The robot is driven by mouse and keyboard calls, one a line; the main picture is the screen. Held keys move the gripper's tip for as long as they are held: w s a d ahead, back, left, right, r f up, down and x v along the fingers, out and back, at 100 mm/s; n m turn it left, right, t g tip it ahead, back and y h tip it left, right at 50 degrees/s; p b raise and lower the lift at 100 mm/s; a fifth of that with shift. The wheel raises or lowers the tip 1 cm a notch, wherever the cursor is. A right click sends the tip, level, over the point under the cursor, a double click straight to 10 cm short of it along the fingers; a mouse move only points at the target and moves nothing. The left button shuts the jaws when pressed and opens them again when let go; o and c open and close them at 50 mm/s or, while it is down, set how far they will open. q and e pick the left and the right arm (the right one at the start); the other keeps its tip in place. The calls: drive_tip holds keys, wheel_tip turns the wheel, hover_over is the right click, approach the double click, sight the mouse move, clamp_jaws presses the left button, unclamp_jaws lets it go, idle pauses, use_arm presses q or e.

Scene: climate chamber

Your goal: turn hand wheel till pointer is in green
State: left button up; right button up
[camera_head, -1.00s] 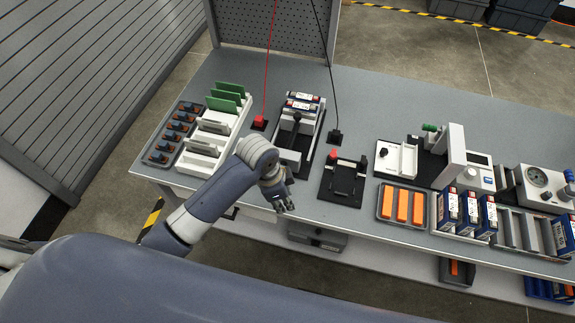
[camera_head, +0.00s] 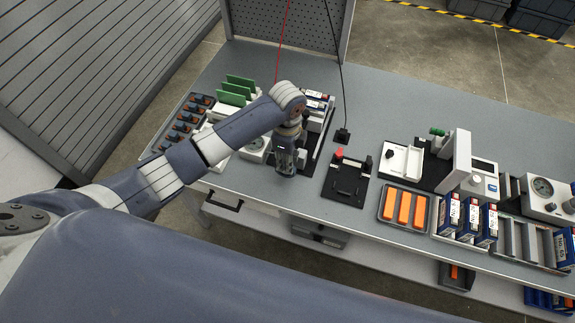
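A round dial gauge (camera_head: 254,147) on a white housing shows in part just left of my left gripper, with my arm covering much of it. Its pointer and any green band are too small to make out. My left gripper (camera_head: 286,172) hangs over the front of the bench, fingers downward, beside this gauge. Its finger gap and anything at its tips are hidden. No hand wheel shows clearly there. A second white unit with a round gauge (camera_head: 541,187) stands at the far right, with a dark round knob or wheel (camera_head: 569,205) at the picture edge. My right gripper is out of view.
Left are green boards (camera_head: 238,85) in a white rack. Right of my gripper are a black fixture (camera_head: 346,180) with a red part, a tray of orange bars (camera_head: 404,207) and boxes in a holder. Two cables hang overhead. The bench's middle rear is clear.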

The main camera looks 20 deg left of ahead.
use_arm(q)
drive_tip(key=shift+f, duration=2.4)
